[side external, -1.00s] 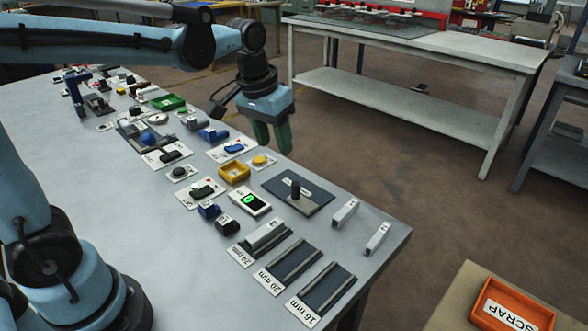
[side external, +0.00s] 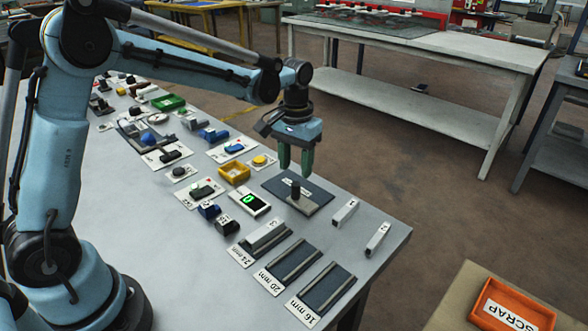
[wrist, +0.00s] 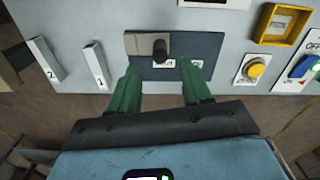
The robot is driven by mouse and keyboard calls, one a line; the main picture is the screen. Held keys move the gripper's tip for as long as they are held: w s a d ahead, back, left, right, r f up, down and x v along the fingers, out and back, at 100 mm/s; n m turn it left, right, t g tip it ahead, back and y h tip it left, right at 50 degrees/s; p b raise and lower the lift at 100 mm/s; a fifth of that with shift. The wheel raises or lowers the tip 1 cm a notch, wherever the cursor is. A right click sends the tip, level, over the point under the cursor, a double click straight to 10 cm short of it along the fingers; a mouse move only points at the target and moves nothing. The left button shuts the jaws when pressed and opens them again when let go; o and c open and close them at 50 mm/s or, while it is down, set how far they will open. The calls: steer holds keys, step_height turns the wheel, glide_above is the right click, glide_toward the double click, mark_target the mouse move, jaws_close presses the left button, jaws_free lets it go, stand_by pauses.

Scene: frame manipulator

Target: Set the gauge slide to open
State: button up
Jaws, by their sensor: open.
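The likely gauge slide is a dark flat plate (side external: 316,199) with an upright dark knob (side external: 296,189) near the bench's far edge. In the wrist view the knob (wrist: 160,49) stands on a lighter grey part on the plate's left half. Two small white labels sit along the plate (wrist: 210,48); their words are too small to read surely. My gripper (side external: 295,166) is open and empty, pointing down above the plate, apart from the knob. In the wrist view its green fingers (wrist: 160,70) spread left and right of the knob's line, short of it.
Two pale bars, marked 1 (wrist: 96,66) and 2 (wrist: 45,60), lie beside the plate. A yellow button (wrist: 256,70), a yellow tray (side external: 234,173) and a green-lit display (side external: 250,202) are close by. Marked slots (side external: 295,260) lie at the near end. An orange scrap bin (side external: 512,308) stands off the bench.

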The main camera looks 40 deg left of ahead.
mark_target(295, 184)
step_height(295, 184, down, 6)
steer(key=shift+f, duration=0.25)
steer(key=shift+c, duration=0.5)
jaws_close()
steer(key=shift+a, duration=0.1)
